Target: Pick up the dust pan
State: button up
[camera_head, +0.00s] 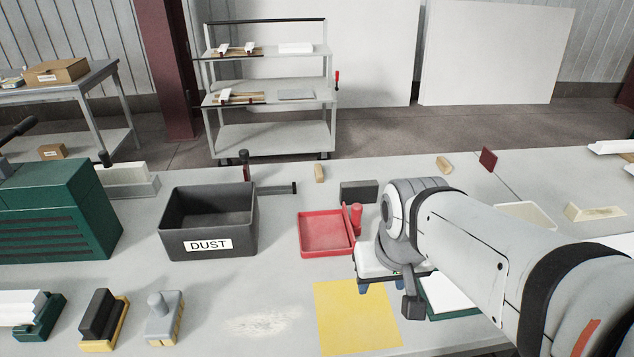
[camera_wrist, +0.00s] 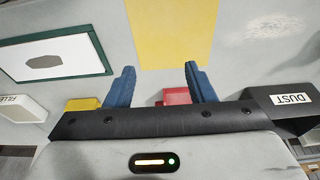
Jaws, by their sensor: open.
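The red dust pan (camera_head: 325,232) lies on the table, between the black bin and my arm, with its upright red handle (camera_head: 356,215) at its right side. In the wrist view, part of the red dust pan (camera_wrist: 177,96) shows between my blue fingers, partly hidden by the gripper body. My gripper (camera_head: 381,286) is open and empty. It is above the table, to the right of the pan and nearer the camera, over the yellow sheet's far edge. The fingers (camera_wrist: 160,66) are apart in the wrist view.
A black bin (camera_head: 208,245) labelled DUST stands left of the pan. A yellow sheet (camera_head: 357,320) and a patch of pale dust (camera_head: 262,321) lie in front. A grey block (camera_head: 359,192) sits behind the pan. A green-framed white sheet (camera_wrist: 55,62) lies beside the yellow sheet.

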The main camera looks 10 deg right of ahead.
jog(key=shift+o, duration=0.9)
jog(key=w, duration=0.2)
jog(key=w+d+p, duration=0.1)
jog(key=w, duration=0.2)
jog(key=shift+d+r, duration=0.2)
jog(key=t+p, duration=0.2)
jog(key=p, duration=0.2)
send_near(355, 223)
notch_tip(355, 223, down, 2)
jog(key=shift+w+p+x, duration=0.2)
jog(key=shift+p+x, duration=0.25)
jog(key=shift+x, duration=1.75)
jog(key=shift+w+p+x, duration=0.15)
jog(key=shift+p+x, duration=0.3)
jog(key=shift+x, duration=1.7)
jog(key=shift+r, duration=0.15)
jog(key=shift+c, duration=0.3)
jog(key=c, duration=1.1)
